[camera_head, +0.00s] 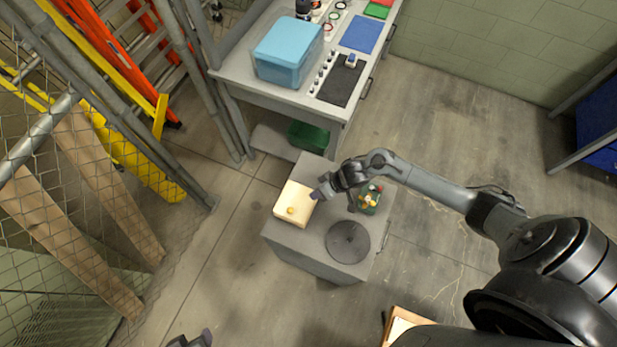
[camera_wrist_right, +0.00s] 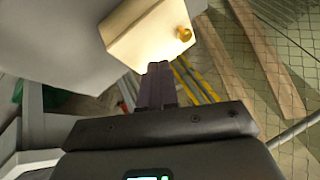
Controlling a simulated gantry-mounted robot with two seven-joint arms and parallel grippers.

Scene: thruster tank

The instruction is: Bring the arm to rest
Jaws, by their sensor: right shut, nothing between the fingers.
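My right gripper (camera_head: 319,195) is over the grey cabinet (camera_head: 295,251), at the right edge of a cream box (camera_head: 299,190) with a gold knob. In the right wrist view my right gripper's fingers (camera_wrist_right: 158,73) are together, empty, with their tips close to the box (camera_wrist_right: 140,35). I cannot tell whether they touch it. The gold knob (camera_wrist_right: 184,34) faces this camera. My left gripper (camera_head: 203,338) shows only as a small part at the bottom edge, and its jaws cannot be made out.
A small green container (camera_head: 369,205) with colourful pieces and a round dark disc (camera_head: 347,242) are on the cabinet. A workbench (camera_head: 262,88) with a blue box (camera_head: 286,55) stands behind. Mesh fencing (camera_head: 60,235) and ladders are left. Open floor lies right of the cabinet.

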